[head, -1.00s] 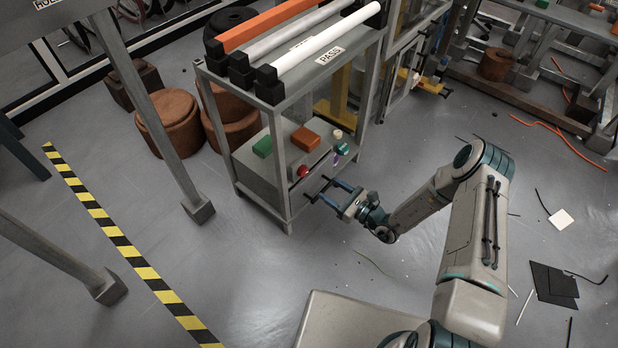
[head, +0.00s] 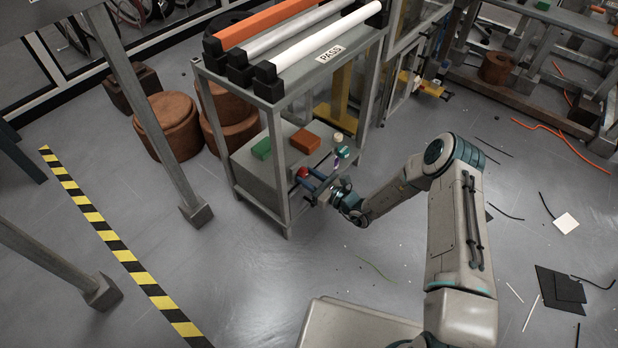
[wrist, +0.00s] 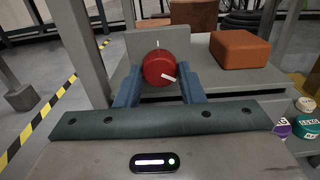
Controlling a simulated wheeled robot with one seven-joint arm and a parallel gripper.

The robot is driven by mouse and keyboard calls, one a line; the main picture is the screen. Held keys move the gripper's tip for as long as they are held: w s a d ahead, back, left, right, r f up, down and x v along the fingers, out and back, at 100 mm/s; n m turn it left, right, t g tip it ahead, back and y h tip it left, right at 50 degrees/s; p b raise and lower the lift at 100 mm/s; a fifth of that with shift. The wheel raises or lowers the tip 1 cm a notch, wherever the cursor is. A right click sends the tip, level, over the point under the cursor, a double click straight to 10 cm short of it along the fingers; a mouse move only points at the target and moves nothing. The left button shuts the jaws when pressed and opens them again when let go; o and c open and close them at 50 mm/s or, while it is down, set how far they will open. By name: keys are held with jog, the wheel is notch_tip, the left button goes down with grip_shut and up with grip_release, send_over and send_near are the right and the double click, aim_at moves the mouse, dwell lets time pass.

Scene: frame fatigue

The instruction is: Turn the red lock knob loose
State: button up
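The red lock knob (wrist: 158,68) is a round red disc with a white mark, on the front of a grey block (wrist: 160,42) in the wrist view. In the head view the knob (head: 302,172) shows small on the shelf unit's lower level. The white mark on its face points toward the lower right, and another small white mark stands above it. My gripper (wrist: 159,84) has its two blue fingers apart, one on each side of the knob. I cannot tell whether they touch it. In the head view my gripper (head: 309,183) reaches in at the shelf's front edge.
Small round green and white pieces (wrist: 300,125) are at the right. A shelf post (wrist: 78,45) stands close on the left.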

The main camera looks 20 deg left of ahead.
jog(key=c, duration=0.3)
jog(key=n+p, duration=0.2)
jog(key=n, duration=0.3)
jog(key=shift+r, duration=0.1)
jog(key=n+p, duration=0.3)
jog(key=n, duration=0.3)
jog(key=shift+n, duration=0.4)
jog(key=n+p, duration=0.3)
jog(key=n, duration=0.3)
jog(key=shift+r, duration=0.1)
jog(key=n+p, duration=0.3)
jog(key=n, duration=0.3)
dwell(0.3)
